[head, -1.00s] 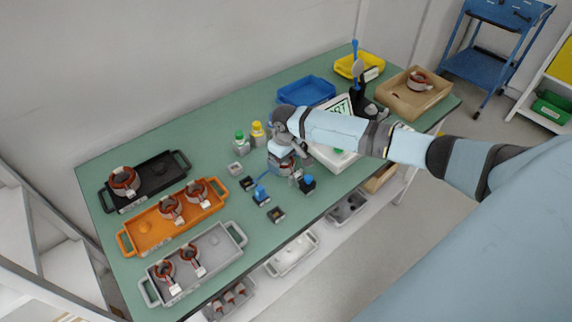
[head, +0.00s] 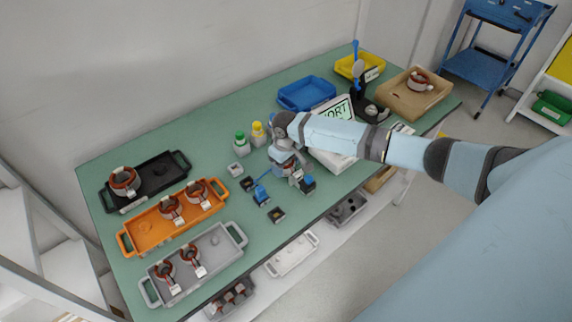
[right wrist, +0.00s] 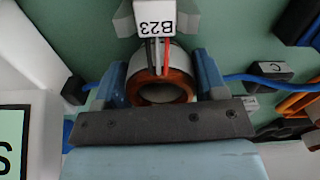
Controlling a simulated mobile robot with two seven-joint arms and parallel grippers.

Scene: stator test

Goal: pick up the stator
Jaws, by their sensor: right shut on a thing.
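My right gripper (head: 287,162) is low over the middle of the green table. In the right wrist view its two blue fingers (right wrist: 162,78) are shut on a stator (right wrist: 164,90), a ring with copper windings and a pale outer body. Red, black and white leads run from it to a white tag (right wrist: 154,17) marked B23. Grey prongs flank the tag. In the head view the gripper and wrist hide much of this stator. I cannot tell whether it is clear of the surface below. My left gripper is not in view.
Other stators lie in the black tray (head: 154,187), orange tray (head: 150,238), grey tray (head: 215,256) and brown box (head: 398,105). A white tester (head: 333,162) with a green screen stands right of the gripper. Bottles (head: 240,143) and small blocks (head: 277,215) surround the gripper.

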